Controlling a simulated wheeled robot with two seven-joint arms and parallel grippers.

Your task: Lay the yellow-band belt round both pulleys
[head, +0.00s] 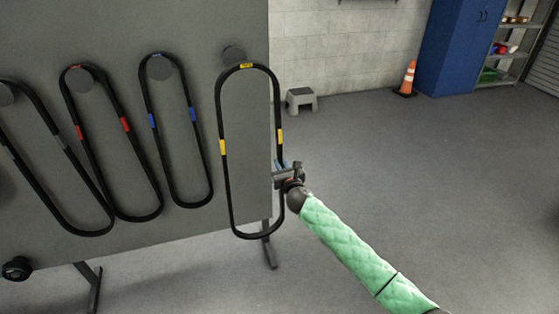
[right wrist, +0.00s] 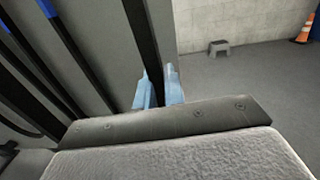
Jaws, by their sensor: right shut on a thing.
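The yellow-band belt (head: 223,178) is a long black loop with yellow bands at its top and on both sides. It stands upright in front of the right part of the grey board, and its top shows below and right of a round peg (head: 233,54). My right gripper (head: 281,168) is shut on the belt's right side, below the yellow band. In the right wrist view, the belt strand (right wrist: 141,40) runs down between the two pale blue fingers (right wrist: 158,85). I cannot make out the two pulleys for certain. My left gripper is not in view.
The grey board (head: 200,30) also carries a blue-band belt (head: 147,95), a red-band belt (head: 70,105) and another black belt (head: 40,195). A dark round part (head: 17,268) shows at lower left. A grey step stool (head: 301,99) and an orange cone (head: 408,78) stand behind. Floor at right is clear.

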